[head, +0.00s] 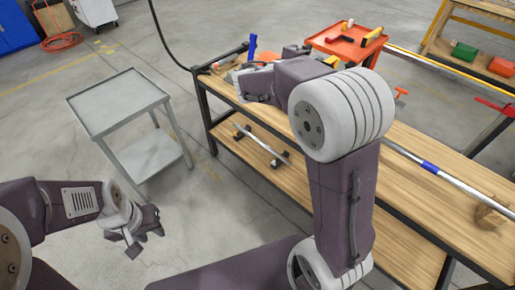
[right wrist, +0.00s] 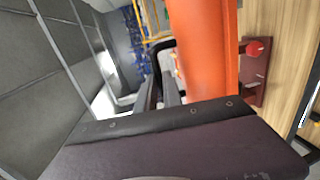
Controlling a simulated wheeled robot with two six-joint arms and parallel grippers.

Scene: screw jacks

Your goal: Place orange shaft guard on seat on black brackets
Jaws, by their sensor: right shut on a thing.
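The orange shaft guard (right wrist: 208,45) is a large smooth orange piece filling the upper middle of the right wrist view. My right gripper (head: 258,84) is shut on it above the far left end of the workbench. In the head view only a small orange patch (head: 263,62) shows behind that gripper, partly hidden by my arm. A silver shaft (head: 455,181) with a blue collar lies along the bench at right. The black brackets and the seat cannot be made out clearly; my right arm covers much of the bench. My left gripper (head: 143,238) is open and empty, low over the floor.
The wooden workbench (head: 420,148) runs from upper left to lower right. An orange tray (head: 345,44) with tools stands at its back. A dark red block with a red knob (right wrist: 256,48) is beside the guard. A grey cart (head: 118,104) stands left, with free floor around it.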

